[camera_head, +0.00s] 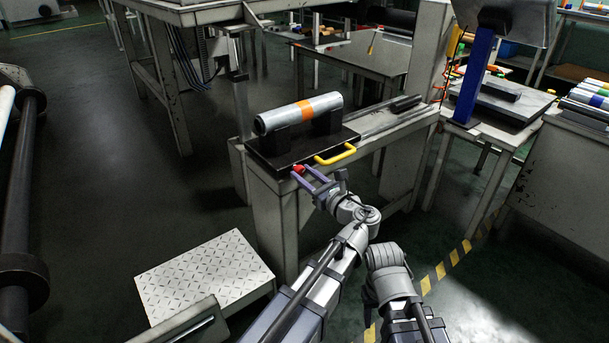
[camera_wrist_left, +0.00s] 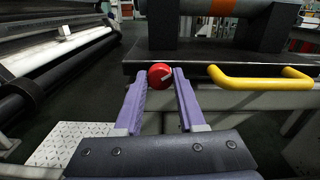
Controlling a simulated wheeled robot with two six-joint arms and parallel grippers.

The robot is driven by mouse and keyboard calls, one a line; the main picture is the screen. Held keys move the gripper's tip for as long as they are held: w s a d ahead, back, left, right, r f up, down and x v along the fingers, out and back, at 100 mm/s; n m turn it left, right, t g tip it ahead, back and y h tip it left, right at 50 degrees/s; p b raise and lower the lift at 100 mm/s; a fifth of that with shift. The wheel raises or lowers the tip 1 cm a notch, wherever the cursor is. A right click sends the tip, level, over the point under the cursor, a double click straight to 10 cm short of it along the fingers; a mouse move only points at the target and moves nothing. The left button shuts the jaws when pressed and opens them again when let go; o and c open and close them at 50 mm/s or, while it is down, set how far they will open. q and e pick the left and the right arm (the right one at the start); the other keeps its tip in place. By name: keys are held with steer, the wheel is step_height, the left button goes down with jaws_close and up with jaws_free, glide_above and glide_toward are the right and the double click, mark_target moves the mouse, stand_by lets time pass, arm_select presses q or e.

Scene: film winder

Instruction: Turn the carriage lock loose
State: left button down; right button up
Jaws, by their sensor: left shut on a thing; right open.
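The carriage lock is a small round red knob (camera_head: 298,168) at the front left edge of the black carriage (camera_head: 268,153). In the left wrist view the knob (camera_wrist_left: 160,75) shows a short slanted white mark on its face. My left gripper (camera_head: 301,173) has its purple fingers on either side of the knob and is shut on it. A grey roll (camera_head: 280,117) with an orange band lies across black supports on the carriage.
A yellow handle (camera_wrist_left: 262,78) sticks out from the carriage front, just right of the knob. The carriage sits on a pale bench with a dark rail (camera_head: 385,113) running right. A tread-plate step (camera_head: 200,270) stands on the floor at left. A blue post (camera_head: 475,75) stands further right.

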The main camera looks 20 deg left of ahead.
arm_select(q)
steer(key=n, duration=1.1)
steer(key=shift+s+n, duration=0.1)
steer(key=shift+n, duration=0.3)
steer(key=n, duration=0.6)
steer(key=shift+f, duration=0.1)
steer(key=n, duration=0.5)
steer(key=shift+n, duration=0.4)
steer(key=c, duration=0.5)
jaws_free()
steer(key=shift+s, duration=0.1)
